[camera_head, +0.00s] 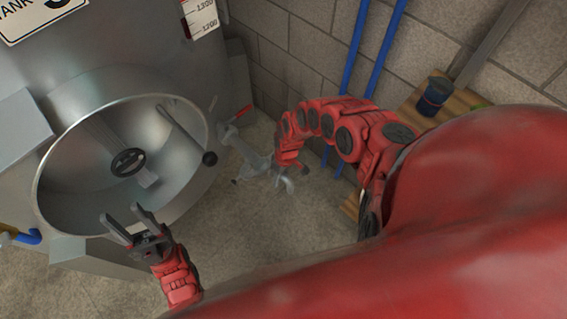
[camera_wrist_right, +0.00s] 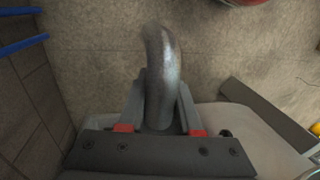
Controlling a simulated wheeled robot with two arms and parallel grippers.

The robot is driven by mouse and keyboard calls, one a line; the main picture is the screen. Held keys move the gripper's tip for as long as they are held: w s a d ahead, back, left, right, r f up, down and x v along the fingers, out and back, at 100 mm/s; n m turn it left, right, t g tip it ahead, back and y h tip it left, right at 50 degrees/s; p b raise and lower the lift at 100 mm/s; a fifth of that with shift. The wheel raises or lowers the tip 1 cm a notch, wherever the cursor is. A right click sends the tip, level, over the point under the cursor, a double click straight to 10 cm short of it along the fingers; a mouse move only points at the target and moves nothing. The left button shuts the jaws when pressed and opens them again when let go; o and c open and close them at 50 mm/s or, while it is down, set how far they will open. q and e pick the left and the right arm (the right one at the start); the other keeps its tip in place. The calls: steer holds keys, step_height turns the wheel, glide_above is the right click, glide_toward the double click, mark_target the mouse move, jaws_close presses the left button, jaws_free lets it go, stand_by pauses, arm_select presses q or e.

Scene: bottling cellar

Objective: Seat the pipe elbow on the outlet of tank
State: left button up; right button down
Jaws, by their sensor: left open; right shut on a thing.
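The large grey steel tank (camera_head: 150,40) fills the upper left of the head view. Its outlet pipework (camera_head: 244,150), with a red-handled valve (camera_head: 241,112), is low at the tank's right side. My right gripper (camera_head: 288,166) is shut on the grey metal pipe elbow (camera_wrist_right: 162,70), close to the right of the outlet pipework. The elbow's curved end sticks out beyond the fingers in the right wrist view. Whether elbow and outlet touch cannot be told. My left gripper (camera_head: 121,213) is open and empty in front of the tank's round door.
The round door (camera_head: 75,190) with a handwheel (camera_head: 128,162) stands out from the tank. Blue pipes (camera_head: 356,45) run along the block wall. A wooden surface (camera_head: 455,103) at right holds a dark blue jar (camera_head: 434,95). Floor below the outlet is clear.

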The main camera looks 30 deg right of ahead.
steer(key=shift+w+a+f+b, duration=0.1)
steer(key=shift+w+a+b, duration=0.15)
steer(key=shift+w+b, duration=0.4)
steer(key=shift+w+a+f+b, duration=0.1)
steer(key=shift+w+a+b, duration=0.15)
steer(key=shift+w+b, duration=0.35)
steer(key=w+a+f+b, duration=0.1)
steer(key=w+f+b, duration=0.3)
steer(key=f+b, duration=0.2)
steer(key=shift+w+a+b, duration=0.3)
steer(key=shift+b, duration=1)
steer(key=shift+f+b, duration=0.3)
steer(key=shift+f, duration=0.15)
steer(key=c, duration=0.5)
jaws_free()
steer(key=d+r+p, duration=0.1)
steer(key=r, duration=0.4)
steer(key=d+r+p, duration=0.1)
steer(key=r, duration=0.5)
steer(key=w+d+r+p, duration=0.1)
steer(key=r+p, duration=0.1)
steer(key=r, duration=0.4)
steer(key=shift+w+d, duration=0.1)
